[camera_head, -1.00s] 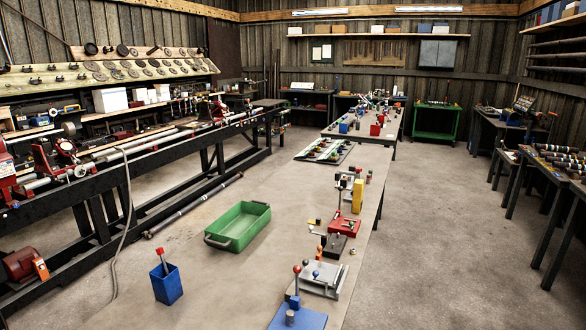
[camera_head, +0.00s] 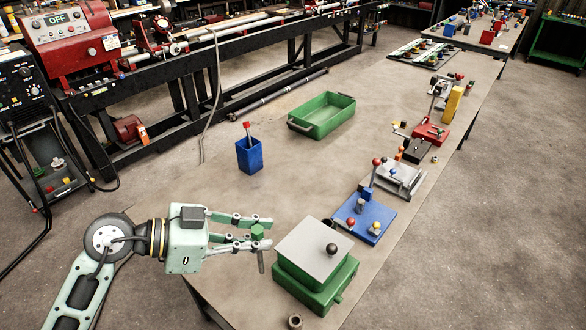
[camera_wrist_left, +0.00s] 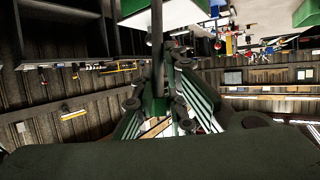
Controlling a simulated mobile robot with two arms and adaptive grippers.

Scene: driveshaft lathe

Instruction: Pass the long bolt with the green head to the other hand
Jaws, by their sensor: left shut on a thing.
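The long bolt has a green head (camera_head: 257,232) and a dark shank (camera_head: 261,260) that points down. It is held between the fingertips of my left gripper (camera_head: 263,233), which is shut on it above the near part of the table, left of a green box. In the left wrist view a dark upright rod (camera_wrist_left: 157,28) stands between the fingers and appears to be the bolt's shank. My right gripper is in neither current view.
A green box with a grey lid and black knob (camera_head: 316,247) stands close right of the left gripper. A blue container (camera_head: 249,157) with a red-topped tool and a green tray (camera_head: 325,120) stand farther back. Fixtures, including a blue one (camera_head: 368,215), line the right edge.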

